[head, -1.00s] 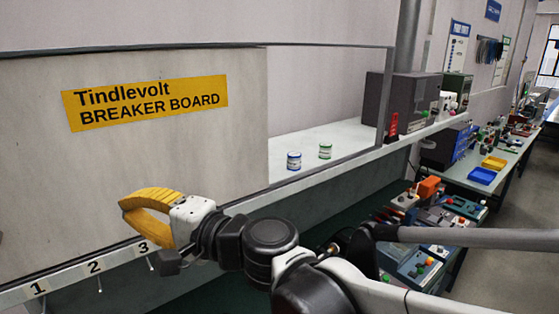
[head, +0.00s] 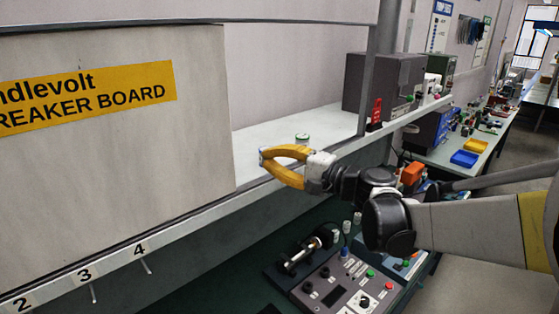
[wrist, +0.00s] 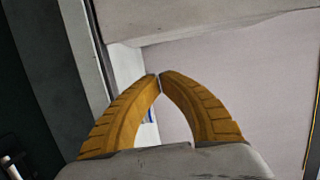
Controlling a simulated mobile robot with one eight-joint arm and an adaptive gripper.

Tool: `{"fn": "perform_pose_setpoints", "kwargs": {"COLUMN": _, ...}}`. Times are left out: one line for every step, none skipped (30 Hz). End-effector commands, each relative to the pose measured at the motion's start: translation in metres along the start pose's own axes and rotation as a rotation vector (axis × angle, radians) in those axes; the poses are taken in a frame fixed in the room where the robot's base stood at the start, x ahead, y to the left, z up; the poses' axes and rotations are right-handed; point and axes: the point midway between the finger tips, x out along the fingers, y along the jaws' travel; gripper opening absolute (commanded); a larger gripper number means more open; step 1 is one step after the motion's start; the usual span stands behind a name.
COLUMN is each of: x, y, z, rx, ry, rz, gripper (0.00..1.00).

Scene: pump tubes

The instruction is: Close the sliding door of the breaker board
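The sliding door (head: 120,165) is a large pale panel with a yellow "Breaker Board" label (head: 95,92), cut off at the left of the head view. Its right edge stands mid-frame, and the board's opening (head: 290,80) is uncovered to the right. My gripper (head: 264,158) has yellow curved fingers and points left, in front of the opening near the sill, right of the door's edge, with a gap in the picture. In the wrist view its fingertips (wrist: 159,77) meet, with nothing visibly gripped. A pale panel fills the top there; I cannot tell whether it is the door.
A green-labelled jar (head: 302,138) stands on the white shelf (head: 258,145) behind my gripper. A grey box (head: 378,82) and a red object (head: 374,114) are to the right. Numbered sill (head: 190,222) has small hooks below. A control panel (head: 345,285) lies under it.

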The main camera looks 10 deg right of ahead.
Motion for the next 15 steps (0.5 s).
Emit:
{"fn": "perform_pose_setpoints", "kwargs": {"x": 0.013, "y": -0.001, "z": 0.001, "rx": 0.000, "ry": -0.005, "rz": 0.000, "gripper": 0.00}}
{"fn": "perform_pose_setpoints", "kwargs": {"x": 0.018, "y": -0.001, "z": 0.001, "rx": 0.000, "ry": -0.004, "rz": 0.000, "gripper": 0.00}}
{"fn": "perform_pose_setpoints", "kwargs": {"x": 0.027, "y": -0.001, "z": 0.001, "rx": 0.000, "ry": -0.005, "rz": 0.000, "gripper": 0.00}}
{"fn": "perform_pose_setpoints", "kwargs": {"x": 0.032, "y": -0.001, "z": 0.001, "rx": 0.000, "ry": -0.003, "rz": 0.000, "gripper": 0.00}}
{"fn": "perform_pose_setpoints", "kwargs": {"x": 0.034, "y": -0.002, "z": 0.006, "rx": 0.000, "ry": -0.004, "rz": 0.000, "gripper": 0.00}}
{"fn": "perform_pose_setpoints", "kwargs": {"x": 0.034, "y": -0.002, "z": 0.014, "rx": 0.000, "ry": -0.004, "rz": 0.000, "gripper": 0.00}}
{"fn": "perform_pose_setpoints", "kwargs": {"x": 0.035, "y": -0.002, "z": 0.018, "rx": 0.000, "ry": -0.002, "rz": 0.000, "gripper": 0.00}}
{"fn": "perform_pose_setpoints", "kwargs": {"x": 0.035, "y": -0.002, "z": 0.022, "rx": 0.000, "ry": -0.002, "rz": 0.000, "gripper": 0.00}}
{"fn": "perform_pose_setpoints", "kwargs": {"x": 0.037, "y": -0.001, "z": 0.027, "rx": 0.000, "ry": -0.003, "rz": 0.000, "gripper": 0.00}}
{"fn": "perform_pose_setpoints", "kwargs": {"x": 0.037, "y": -0.001, "z": 0.030, "rx": 0.000, "ry": -0.003, "rz": 0.000, "gripper": 0.00}}
{"fn": "perform_pose_setpoints", "kwargs": {"x": 0.038, "y": -0.001, "z": 0.032, "rx": 0.000, "ry": -0.002, "rz": 0.000, "gripper": 0.00}}
{"fn": "perform_pose_setpoints", "kwargs": {"x": 0.039, "y": -0.001, "z": 0.034, "rx": 0.000, "ry": -0.001, "rz": 0.000, "gripper": 0.00}}
{"fn": "perform_pose_setpoints", "kwargs": {"x": 0.039, "y": -0.001, "z": 0.036, "rx": 0.000, "ry": 0.000, "rz": 0.000, "gripper": 0.00}}
{"fn": "perform_pose_setpoints", "kwargs": {"x": 0.039, "y": -0.001, "z": 0.037, "rx": 0.000, "ry": -0.001, "rz": 0.000, "gripper": 0.00}}
{"fn": "perform_pose_setpoints", "kwargs": {"x": 0.040, "y": 0.000, "z": 0.038, "rx": 0.000, "ry": -0.001, "rz": 0.000, "gripper": 0.00}}
